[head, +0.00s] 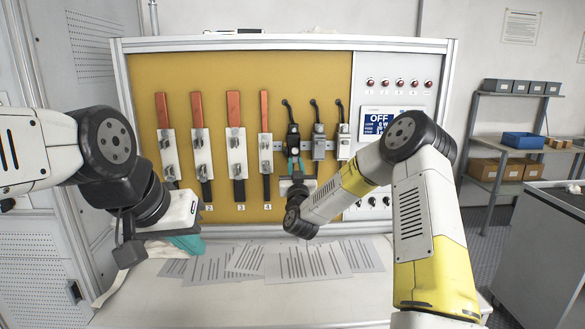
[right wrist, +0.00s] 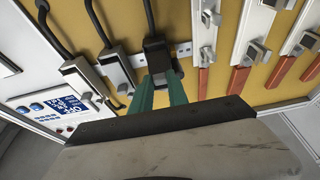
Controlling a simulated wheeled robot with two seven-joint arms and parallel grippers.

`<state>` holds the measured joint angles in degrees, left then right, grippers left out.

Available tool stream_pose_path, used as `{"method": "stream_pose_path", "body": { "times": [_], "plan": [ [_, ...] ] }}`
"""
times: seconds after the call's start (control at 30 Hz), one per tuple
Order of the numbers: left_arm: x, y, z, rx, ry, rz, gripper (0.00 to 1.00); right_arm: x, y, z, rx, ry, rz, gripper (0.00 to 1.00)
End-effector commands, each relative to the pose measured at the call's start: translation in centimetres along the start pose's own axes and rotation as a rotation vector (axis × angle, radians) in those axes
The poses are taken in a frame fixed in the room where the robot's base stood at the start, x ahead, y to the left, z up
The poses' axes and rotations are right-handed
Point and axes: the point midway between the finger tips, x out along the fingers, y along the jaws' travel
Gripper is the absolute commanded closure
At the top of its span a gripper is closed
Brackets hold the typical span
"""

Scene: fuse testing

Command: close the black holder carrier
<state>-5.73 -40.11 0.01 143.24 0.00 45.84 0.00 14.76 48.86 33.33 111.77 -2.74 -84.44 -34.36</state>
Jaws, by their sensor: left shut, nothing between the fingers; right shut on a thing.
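The black holder (head: 293,133) is mounted on the yellow panel, left of two lighter holders, with a black cable rising from its top. In the right wrist view the black holder (right wrist: 154,48) is at top centre. My right gripper (head: 293,164) is at its lower part, its teal fingers (right wrist: 159,82) shut on the black carrier piece. The fingers partly hide this piece, and I cannot tell how far it is tilted. My left gripper (head: 187,244) is low at the left, apart from the panel, shut and empty; its fingers show only partly.
A grey holder (head: 319,143) and a whitish holder (head: 342,142) stand close on the right. Several red-and-black fuse strips (head: 234,145) hang to the left. Paper sheets (head: 310,262) lie on the white table below. A display (head: 377,123) reads OFF.

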Motion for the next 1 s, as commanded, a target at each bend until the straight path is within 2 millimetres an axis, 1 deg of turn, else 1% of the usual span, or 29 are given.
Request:
{"method": "stream_pose_path", "body": {
  "times": [0.03, 0.2, 0.37, 0.5, 0.7, 0.97, 1.0],
  "plan": [
    [0.0, 0.0, 0.0, 0.0, 0.0, 0.0, 1.0, 0.2, 0.0, -0.7, -0.003, -0.027, 0.0, 1.0],
    [0.0, 0.0, 0.0, 0.0, 0.0, 0.0, 1.0, 0.8, 0.0, -1.8, -0.004, -0.166, 0.0, 1.0],
    [0.0, 0.0, 0.0, 0.0, 0.0, 0.0, 1.0, 1.3, 0.1, -2.6, -0.004, -0.294, 0.003, 1.0],
    [0.0, 0.0, 0.0, 0.0, 0.0, 0.0, 1.0, 1.7, 0.1, -2.9, -0.003, -0.379, 0.004, 1.0],
    [0.0, 0.0, 0.0, 0.0, 0.0, 0.0, 1.0, 1.9, 0.1, -3.0, 0.002, -0.427, 0.002, 1.0],
    [0.0, 0.0, 0.0, 0.0, 0.0, 0.0, 1.0, 1.9, 0.1, -3.0, 0.002, -0.428, 0.002, 1.0],
    [0.0, 0.0, 0.0, 0.0, 0.0, 0.0, 1.0, 1.9, 0.1, -3.0, 0.002, -0.428, 0.002, 0.74]
  ]
}}
